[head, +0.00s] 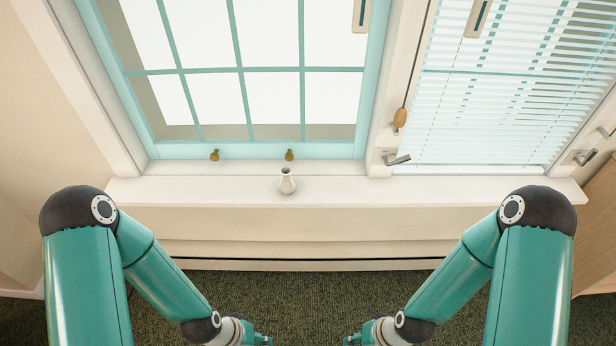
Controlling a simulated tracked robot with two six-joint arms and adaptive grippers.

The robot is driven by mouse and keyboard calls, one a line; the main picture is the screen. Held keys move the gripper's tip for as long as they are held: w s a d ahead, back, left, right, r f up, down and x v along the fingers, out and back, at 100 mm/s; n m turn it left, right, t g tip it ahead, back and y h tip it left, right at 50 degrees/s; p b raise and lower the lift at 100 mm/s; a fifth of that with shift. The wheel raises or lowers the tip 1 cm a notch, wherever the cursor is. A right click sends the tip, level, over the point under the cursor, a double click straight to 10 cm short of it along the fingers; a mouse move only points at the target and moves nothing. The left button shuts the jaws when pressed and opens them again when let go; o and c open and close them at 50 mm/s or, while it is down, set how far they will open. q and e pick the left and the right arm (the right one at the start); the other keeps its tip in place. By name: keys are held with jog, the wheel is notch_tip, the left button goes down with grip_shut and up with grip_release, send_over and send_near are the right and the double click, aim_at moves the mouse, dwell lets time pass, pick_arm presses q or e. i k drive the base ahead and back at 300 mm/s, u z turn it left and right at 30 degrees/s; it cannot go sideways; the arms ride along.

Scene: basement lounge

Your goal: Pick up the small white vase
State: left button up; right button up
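The small white vase (287,184) stands upright on the white window sill (200,190), below the left window. My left gripper (262,340) is low at the bottom edge of the head view, left of centre. My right gripper (352,340) is low at the bottom edge, right of centre. Both are well below and in front of the sill, apart from the vase. Only small parts of the grippers show, so their fingers cannot be made out.
A teal-framed window (240,150) with two brass knobs stands behind the vase. Blinds (500,110) cover the right window, with a metal handle (397,158) beside them. A wooden cabinet (597,235) is at the right edge. The sill around the vase is clear; dark green carpet (305,295) lies below.

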aim_at(287, 186)
jog(key=z, duration=0.3)
jog(key=k, duration=0.6)
jog(key=u, duration=0.55)
jog(key=i, duration=0.65)
jog(key=u, duration=0.65)
jog(key=i, duration=1.2)
jog(key=z, duration=0.45)
